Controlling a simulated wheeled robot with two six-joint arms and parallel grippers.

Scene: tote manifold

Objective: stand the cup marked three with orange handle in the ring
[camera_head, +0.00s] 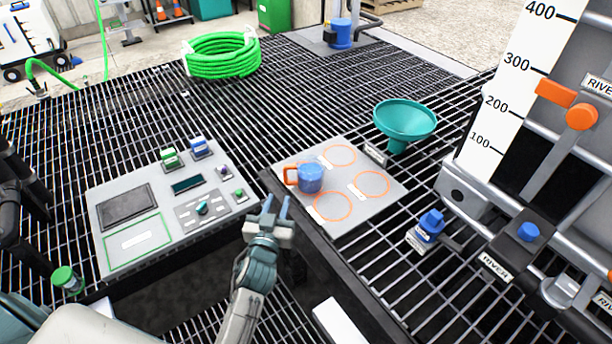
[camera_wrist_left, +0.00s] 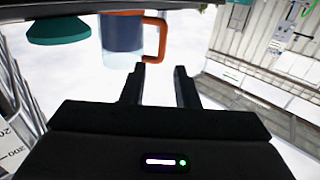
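The blue cup (camera_head: 310,178) with an orange handle (camera_head: 290,175) stands upright on a pale board (camera_head: 375,207). Its handle points left; I cannot read any mark on it. Orange rings show on the board: far ring (camera_head: 340,155), right ring (camera_head: 372,184), near ring (camera_head: 332,206). The cup hides the board under it. My left gripper (camera_head: 276,200) is open and empty, left of and nearer than the cup. In the left wrist view the cup (camera_wrist_left: 122,35) and handle lie beyond the parted fingertips (camera_wrist_left: 160,70), apart from them. My right gripper is not in view.
A teal funnel (camera_head: 404,120) stands right of the board. A control panel (camera_head: 165,222) lies to the left. A coiled green hose (camera_head: 222,56) is at the back. A blue valve (camera_head: 431,222) and a large gauge (camera_head: 515,90) are to the right. Grating stretches behind the board.

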